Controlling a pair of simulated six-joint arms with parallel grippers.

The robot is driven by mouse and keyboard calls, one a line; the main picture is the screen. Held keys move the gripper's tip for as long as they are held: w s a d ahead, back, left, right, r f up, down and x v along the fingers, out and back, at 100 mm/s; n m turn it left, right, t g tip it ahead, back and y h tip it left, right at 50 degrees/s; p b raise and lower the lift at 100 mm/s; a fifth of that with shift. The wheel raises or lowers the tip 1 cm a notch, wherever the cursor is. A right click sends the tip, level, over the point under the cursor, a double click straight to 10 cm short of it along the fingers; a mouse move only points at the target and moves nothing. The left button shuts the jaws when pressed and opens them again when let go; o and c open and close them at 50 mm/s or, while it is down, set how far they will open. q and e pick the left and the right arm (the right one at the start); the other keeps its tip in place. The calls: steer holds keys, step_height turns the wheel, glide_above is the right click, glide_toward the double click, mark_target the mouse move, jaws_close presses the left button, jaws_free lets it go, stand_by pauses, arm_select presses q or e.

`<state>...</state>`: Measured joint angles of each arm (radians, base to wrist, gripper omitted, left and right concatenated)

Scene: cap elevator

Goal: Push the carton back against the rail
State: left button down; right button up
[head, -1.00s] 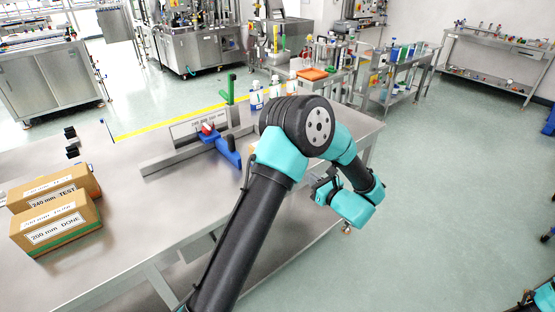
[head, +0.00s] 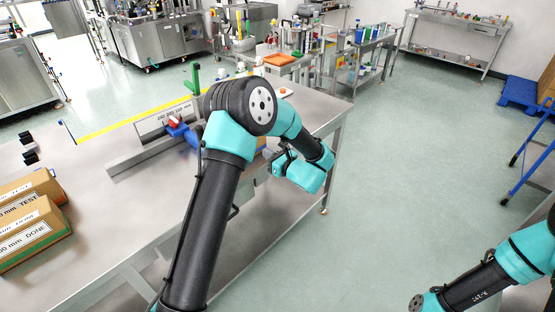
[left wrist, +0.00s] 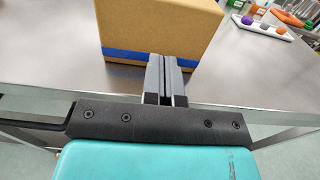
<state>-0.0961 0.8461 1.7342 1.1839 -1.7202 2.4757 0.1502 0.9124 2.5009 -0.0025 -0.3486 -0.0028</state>
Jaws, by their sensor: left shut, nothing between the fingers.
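A brown carton with a blue band fills the top of the left wrist view (left wrist: 158,25). In the head view only a sliver of the carton (head: 261,142) shows behind my left arm. My left gripper (left wrist: 167,60) is shut and empty. Its fingertips are at the carton's near face, over the blue band; I cannot tell if they touch. The metal rail (head: 140,153) runs along the table, with a scale plate and a blue stop with a red knob (head: 176,124). My arm hides the rail's right part and any gap to the carton. My right gripper is out of view.
Two labelled cartons, TEST (head: 36,186) and DONE (head: 32,235), stand at the table's left. A green post (head: 194,78) rises behind the rail. The steel table (head: 110,215) is clear in front of the rail. A white tray with small items (left wrist: 262,25) lies beyond the carton.

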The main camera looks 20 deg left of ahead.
arm_select(q)
steer(key=x, duration=0.6)
steer(key=shift+w+a, duration=0.1)
steer(key=shift+a, duration=0.15)
steer(key=x, duration=2.1)
steer(key=shift+w+a+r, duration=0.15)
steer(key=shift+a+r, duration=0.05)
steer(key=shift+a, duration=0.3)
steer(key=v, duration=1.4)
steer(key=shift+d+f, duration=0.15)
steer(key=shift+d, duration=0.15)
